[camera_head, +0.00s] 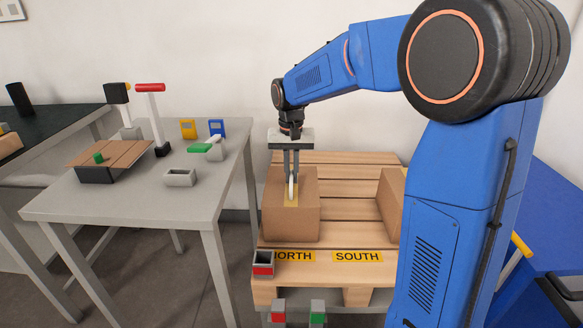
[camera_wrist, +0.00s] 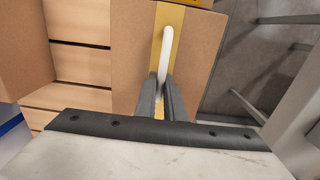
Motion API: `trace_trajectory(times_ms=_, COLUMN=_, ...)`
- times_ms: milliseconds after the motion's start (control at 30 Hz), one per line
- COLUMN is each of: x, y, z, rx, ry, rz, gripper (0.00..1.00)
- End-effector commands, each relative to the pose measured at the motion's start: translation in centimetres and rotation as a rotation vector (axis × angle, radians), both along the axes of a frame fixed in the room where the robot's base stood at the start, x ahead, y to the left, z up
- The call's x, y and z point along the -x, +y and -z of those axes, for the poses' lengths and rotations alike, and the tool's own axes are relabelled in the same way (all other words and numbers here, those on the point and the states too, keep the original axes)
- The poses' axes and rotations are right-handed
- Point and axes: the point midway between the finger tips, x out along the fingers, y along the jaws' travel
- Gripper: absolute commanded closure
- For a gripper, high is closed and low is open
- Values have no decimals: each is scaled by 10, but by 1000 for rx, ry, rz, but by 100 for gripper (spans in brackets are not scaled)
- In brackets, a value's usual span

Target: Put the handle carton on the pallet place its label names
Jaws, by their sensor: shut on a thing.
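The handle carton (camera_head: 291,222) is a brown box with yellow tape and a white handle (camera_head: 292,187) on top. It is at the left part of the wooden pallet (camera_head: 345,206), behind the NORTH label (camera_head: 294,256). My gripper (camera_head: 291,178) is above it, shut on the white handle. In the wrist view the handle (camera_wrist: 165,55) runs between the fingers (camera_wrist: 162,95), over the carton top (camera_wrist: 130,45). I cannot tell whether the carton rests on the boards or hangs just above them. No carton label is readable.
A second brown carton (camera_head: 391,198) stands at the pallet's right, partly hidden by my arm. The SOUTH label (camera_head: 357,256) is on the front board. Bare boards lie between the cartons. A grey table (camera_head: 75,195) stands left.

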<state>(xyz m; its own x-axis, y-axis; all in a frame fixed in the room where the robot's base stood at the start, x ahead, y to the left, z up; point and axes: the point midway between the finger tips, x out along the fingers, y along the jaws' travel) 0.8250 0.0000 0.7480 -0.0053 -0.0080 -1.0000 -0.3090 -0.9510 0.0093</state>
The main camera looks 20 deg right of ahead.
Motion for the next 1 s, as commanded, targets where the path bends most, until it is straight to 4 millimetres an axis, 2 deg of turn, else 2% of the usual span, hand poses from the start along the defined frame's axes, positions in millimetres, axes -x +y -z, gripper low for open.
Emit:
trace_trajectory(times_ms=333, x=-1, y=0, z=0, rx=-1, ry=-4, rz=0, gripper=100)
trace_trajectory(times_ms=367, x=0, y=0, z=2, rx=0, ry=-2, rz=0, gripper=86)
trace_trajectory(times_ms=400, x=0, y=0, z=1, rx=0, ry=-2, rz=0, gripper=77)
trace_trajectory(times_ms=433, x=0, y=0, z=1, rx=0, ry=-2, rz=0, gripper=72)
trace_trajectory(times_ms=767, x=0, y=0, z=0, rx=0, ry=-2, rz=0, gripper=72)
trace_trajectory(times_ms=867, x=-1, y=0, z=-7, rx=0, ry=-3, rz=0, gripper=72)
trace_trajectory(times_ms=1000, x=-1, y=0, z=-28, rx=-1, ry=-6, rz=0, gripper=72)
